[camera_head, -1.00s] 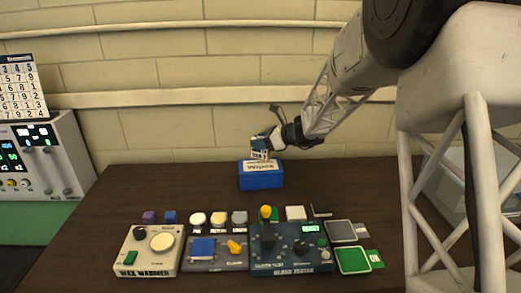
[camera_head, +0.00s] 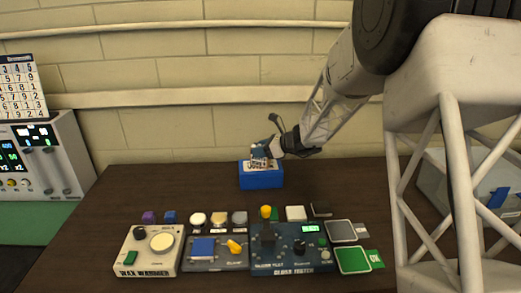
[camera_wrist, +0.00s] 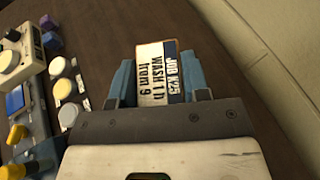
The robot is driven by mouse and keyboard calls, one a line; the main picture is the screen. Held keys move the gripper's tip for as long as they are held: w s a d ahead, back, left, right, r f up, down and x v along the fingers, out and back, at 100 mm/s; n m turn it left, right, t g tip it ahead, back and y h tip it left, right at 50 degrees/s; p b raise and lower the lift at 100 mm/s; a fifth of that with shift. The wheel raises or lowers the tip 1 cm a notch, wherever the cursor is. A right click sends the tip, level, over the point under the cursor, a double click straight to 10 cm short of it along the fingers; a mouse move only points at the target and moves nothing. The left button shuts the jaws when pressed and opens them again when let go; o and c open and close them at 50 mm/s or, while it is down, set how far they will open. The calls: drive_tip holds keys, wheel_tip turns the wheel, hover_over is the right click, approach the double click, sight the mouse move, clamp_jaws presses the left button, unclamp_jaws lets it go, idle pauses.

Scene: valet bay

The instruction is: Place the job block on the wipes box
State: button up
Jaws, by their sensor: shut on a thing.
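The job block (camera_head: 259,161) is a small pale block with printed lettering and a dark blue edge. My gripper (camera_head: 263,152) is shut on it, and in the wrist view the job block (camera_wrist: 158,72) sits between the two blue fingers (camera_wrist: 158,85), its print facing the camera. The wipes box (camera_head: 261,181) is a blue box with a white top label at the back middle of the table. The block is right over the box top; I cannot tell whether they touch. The box is not clearly seen in the wrist view, hidden behind the block and gripper.
A wax warmer (camera_head: 150,252), a blue pad unit (camera_head: 217,253) and a gloss tester (camera_head: 290,258) line the table front. Small pucks and blocks stand behind them. A green pad (camera_head: 352,260) lies at right. The table around the wipes box is clear.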

drive_tip(key=shift+f, duration=0.1)
drive_tip(key=o, duration=1)
drive_tip(key=v, duration=1.2)
drive_tip(key=shift+r, duration=0.25)
